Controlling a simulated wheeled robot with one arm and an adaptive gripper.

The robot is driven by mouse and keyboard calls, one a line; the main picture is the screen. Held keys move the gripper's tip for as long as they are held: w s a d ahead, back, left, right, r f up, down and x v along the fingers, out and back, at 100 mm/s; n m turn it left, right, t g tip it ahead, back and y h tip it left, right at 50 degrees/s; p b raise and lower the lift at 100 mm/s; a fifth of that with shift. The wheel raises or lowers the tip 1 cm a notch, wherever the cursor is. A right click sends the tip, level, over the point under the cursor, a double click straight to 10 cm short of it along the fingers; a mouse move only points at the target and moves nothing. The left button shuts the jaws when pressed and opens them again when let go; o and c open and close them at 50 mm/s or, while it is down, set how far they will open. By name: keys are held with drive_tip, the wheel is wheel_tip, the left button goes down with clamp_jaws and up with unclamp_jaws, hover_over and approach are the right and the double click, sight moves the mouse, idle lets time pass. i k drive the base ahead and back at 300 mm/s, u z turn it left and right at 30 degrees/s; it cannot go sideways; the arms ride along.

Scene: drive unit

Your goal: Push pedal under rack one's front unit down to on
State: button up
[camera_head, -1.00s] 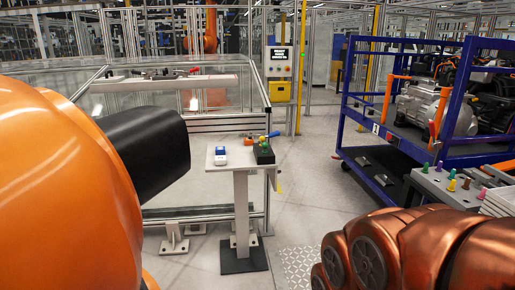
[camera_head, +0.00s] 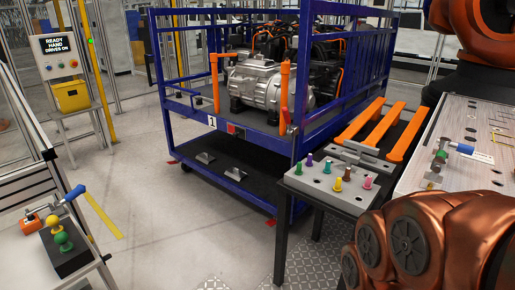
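The blue rack marked 1 (camera_head: 212,122) stands in the middle of the view. On its upper deck sits a silver drive unit (camera_head: 262,82) at the front, with a darker unit (camera_head: 300,48) behind it. Below, on the black lower shelf, are two small grey pedals, one at the left (camera_head: 205,157) and one further right (camera_head: 254,170). Their exact tilt is too small to tell. Nothing touches either pedal. A copper-coloured part of my body fills the lower right corner. My gripper's fingers do not show.
A grey table with coloured knobs (camera_head: 330,185) stands at the rack's right front. A workbench (camera_head: 460,150) is at the right. A stand with green and yellow knobs (camera_head: 62,240) is at the lower left. Floor before the rack's left side is clear.

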sight(272, 221)
drive_tip(key=u, duration=0.45)
drive_tip(key=i, duration=0.95)
drive_tip(key=u, duration=0.4)
drive_tip(key=i, duration=1.4)
drive_tip(key=z, duration=0.7)
drive_tip(key=i, duration=0.45)
drive_tip(key=z, duration=0.3)
